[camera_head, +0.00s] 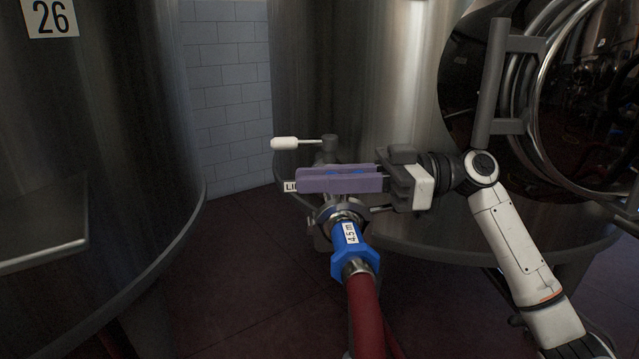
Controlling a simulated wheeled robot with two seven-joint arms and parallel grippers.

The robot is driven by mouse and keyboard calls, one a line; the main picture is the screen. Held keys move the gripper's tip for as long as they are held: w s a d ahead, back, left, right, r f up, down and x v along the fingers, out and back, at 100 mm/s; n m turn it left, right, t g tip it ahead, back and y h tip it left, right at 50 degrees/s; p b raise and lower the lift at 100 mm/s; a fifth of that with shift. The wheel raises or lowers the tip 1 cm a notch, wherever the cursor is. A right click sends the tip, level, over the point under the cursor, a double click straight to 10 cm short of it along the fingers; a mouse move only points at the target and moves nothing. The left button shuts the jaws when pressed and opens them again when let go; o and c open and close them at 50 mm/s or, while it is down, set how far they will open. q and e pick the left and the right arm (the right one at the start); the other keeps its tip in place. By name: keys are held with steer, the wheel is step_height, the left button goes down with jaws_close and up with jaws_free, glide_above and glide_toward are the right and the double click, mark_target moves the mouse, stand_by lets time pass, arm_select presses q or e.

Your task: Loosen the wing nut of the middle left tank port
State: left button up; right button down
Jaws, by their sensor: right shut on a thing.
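The tank port (325,222) is on the middle tank, with a valve lever with a white handle (285,143) above it. A clamp (343,209) sits where the blue hose fitting (352,243), labelled "4.5m", meets the port. My right gripper (302,180) comes in from the right, its purple fingers lying level across the port just above the clamp. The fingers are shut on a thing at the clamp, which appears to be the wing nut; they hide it. My left gripper is not in view.
A red hose (366,310) runs down from the fitting. A large steel tank marked 26 (75,110) stands at the left. The middle tank (350,80) has a round hatch (545,80) at the right. The dark red floor (250,280) between the tanks is clear.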

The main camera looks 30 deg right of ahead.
stand_by(0.4)
steer(key=c, duration=1.8)
jaws_free()
steer(key=shift+c, duration=0.2)
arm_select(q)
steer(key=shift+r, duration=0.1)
arm_select(e)
steer(key=shift+r, duration=0.1)
